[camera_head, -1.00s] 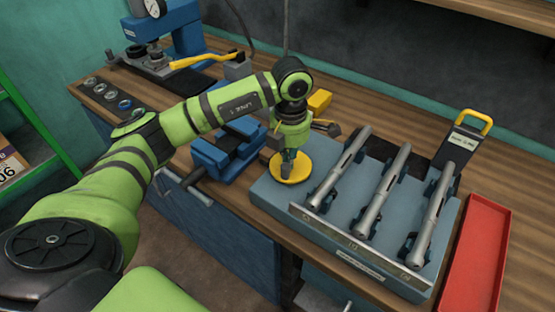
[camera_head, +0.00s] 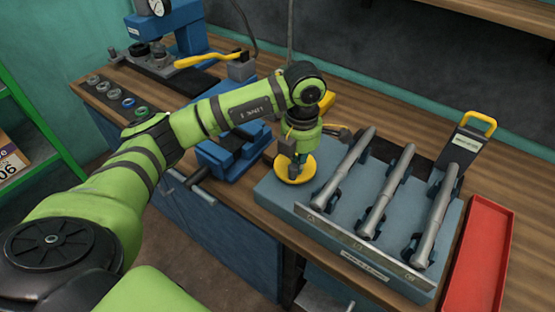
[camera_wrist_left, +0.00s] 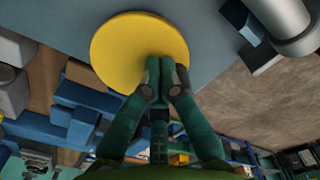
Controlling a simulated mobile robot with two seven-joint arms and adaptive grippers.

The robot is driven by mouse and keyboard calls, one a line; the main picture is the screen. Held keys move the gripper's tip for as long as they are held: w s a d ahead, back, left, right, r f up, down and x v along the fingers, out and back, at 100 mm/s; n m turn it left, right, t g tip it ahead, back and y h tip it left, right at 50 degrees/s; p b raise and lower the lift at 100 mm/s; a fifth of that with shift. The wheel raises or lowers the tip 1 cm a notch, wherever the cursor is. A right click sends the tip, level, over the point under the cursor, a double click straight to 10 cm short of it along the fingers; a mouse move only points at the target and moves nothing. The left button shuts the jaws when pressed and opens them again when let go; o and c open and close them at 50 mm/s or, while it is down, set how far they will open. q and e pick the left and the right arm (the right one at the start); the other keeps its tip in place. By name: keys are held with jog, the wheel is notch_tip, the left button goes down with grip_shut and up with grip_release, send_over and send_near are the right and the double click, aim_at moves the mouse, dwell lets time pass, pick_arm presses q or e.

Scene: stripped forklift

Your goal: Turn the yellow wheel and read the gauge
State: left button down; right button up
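The yellow wheel (camera_head: 308,172) is a flat disc at the left end of the grey-blue fixture block on the bench. It also shows large at the top of the left wrist view (camera_wrist_left: 130,42). My left gripper (camera_head: 295,168) points down over the disc. In the left wrist view its fingertips (camera_wrist_left: 166,80) are close together and overlap the disc's edge region; whether they touch it I cannot tell. Nothing shows held between them. The gauge (camera_head: 156,7) is a round white dial on the blue press at the top left, cut by the frame edge; its reading is too small. My right gripper is not seen.
Three grey metal tubes (camera_head: 391,190) lie in cradles on the fixture block (camera_head: 275,192). A red tray (camera_head: 478,255) is at the right. A blue vise (camera_head: 228,155) stands left of the wheel. The blue press (camera_head: 185,30) has a yellow lever (camera_head: 205,59).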

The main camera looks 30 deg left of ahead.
pick_arm(q)
jog(key=shift+r+p, duration=0.75)
jog(key=shift+r, duration=0.35)
notch_tip(320, 180, up, 2)
jog(key=shift+s+r+p, duration=0.15)
jog(key=shift+r+p, duration=0.05)
jog(key=shift+p, duration=0.4)
jog(key=shift+s+a+r+p, duration=0.1)
jog(key=shift+s+r+p, duration=0.1)
jog(key=shift+r, duration=0.2)
jog(key=shift+s+r+p, duration=0.1)
jog(key=shift+r+p, duration=0.05)
jog(key=shift+r, duration=0.55)
jog(key=shift+w+a+r, duration=0.15)
jog(key=shift+w, duration=0.1)
